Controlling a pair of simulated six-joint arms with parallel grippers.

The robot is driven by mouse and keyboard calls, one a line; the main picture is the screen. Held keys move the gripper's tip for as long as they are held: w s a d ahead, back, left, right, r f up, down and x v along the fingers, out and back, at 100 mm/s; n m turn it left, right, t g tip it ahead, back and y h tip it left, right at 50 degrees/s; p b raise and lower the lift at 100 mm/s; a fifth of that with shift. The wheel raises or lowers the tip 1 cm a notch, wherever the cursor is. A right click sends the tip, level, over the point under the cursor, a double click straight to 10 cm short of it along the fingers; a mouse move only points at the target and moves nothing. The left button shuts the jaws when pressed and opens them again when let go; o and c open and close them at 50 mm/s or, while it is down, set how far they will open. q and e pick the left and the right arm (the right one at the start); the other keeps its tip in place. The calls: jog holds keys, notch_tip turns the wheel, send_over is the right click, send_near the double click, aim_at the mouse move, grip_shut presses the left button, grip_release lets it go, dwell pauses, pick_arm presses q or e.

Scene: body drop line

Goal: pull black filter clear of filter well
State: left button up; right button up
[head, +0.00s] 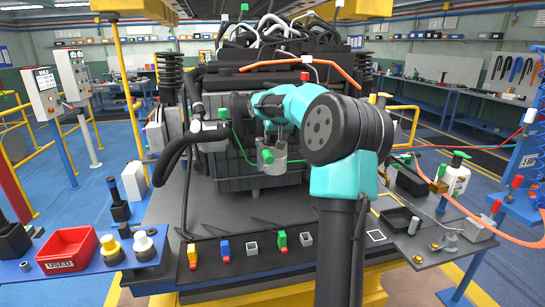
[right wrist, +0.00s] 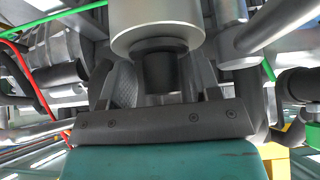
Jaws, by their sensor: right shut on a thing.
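The black filter (right wrist: 158,72) is a short dark cylinder between the fingers of my right gripper (right wrist: 160,92) in the right wrist view. My right gripper is shut on it. The filter's far end meets a wide silver-grey cylinder (right wrist: 157,32), which looks like the filter well. I cannot tell how much of the filter is inside it. In the head view my right gripper (head: 270,118) reaches to the front of the engine, just above a grey cylindrical housing (head: 274,165). The filter is not clearly seen there. My left gripper is not in view.
A dark front ledge holds small coloured blocks (head: 224,250). A red bin (head: 67,249) stands at left; a white bottle (head: 456,178) and a black tray (head: 400,219) stand at right.

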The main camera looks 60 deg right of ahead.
jog(key=c, duration=0.6)
jog(key=shift+r, duration=0.1)
jog(key=shift+r, duration=0.15)
grip_shut()
jog(key=shift+r, duration=0.1)
jog(key=shift+r, duration=0.55)
dwell(0.4)
jog(key=shift+r, duration=4.15)
